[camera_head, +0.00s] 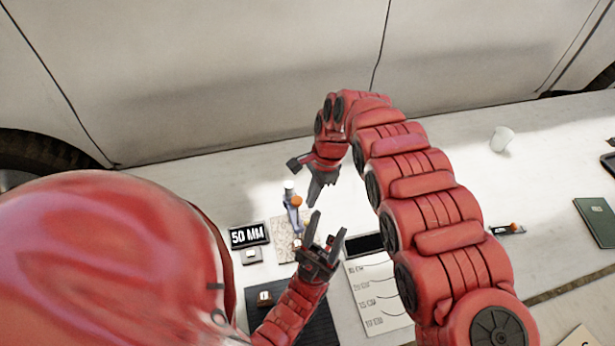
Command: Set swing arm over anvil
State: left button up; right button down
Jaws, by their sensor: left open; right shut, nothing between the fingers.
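A small upright device (292,207) with a pale top, an orange part and a blue body stands on a speckled plate (280,238) in the head view. I cannot tell its swing arm from its anvil at this size. My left gripper (329,222) is open and empty just right of the device, its fingers pointing up the picture. My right gripper (315,198) is shut and empty, pointing down close to the right of the device's top. I cannot tell whether it touches the device.
A "50 MM" sign (249,235) stands left of the plate. A dark mat (316,325), a black flat device (364,244) and a written sheet (372,292) lie nearer. A white cup (502,139) and a green book (596,221) are at right. The table's back right is mostly clear.

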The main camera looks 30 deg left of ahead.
jog(key=p+v, duration=0.1)
jog(key=v, duration=1)
jog(key=shift+w+a+r+p, duration=0.2)
jog(key=shift+w+p, duration=0.1)
jog(key=shift+p, duration=0.1)
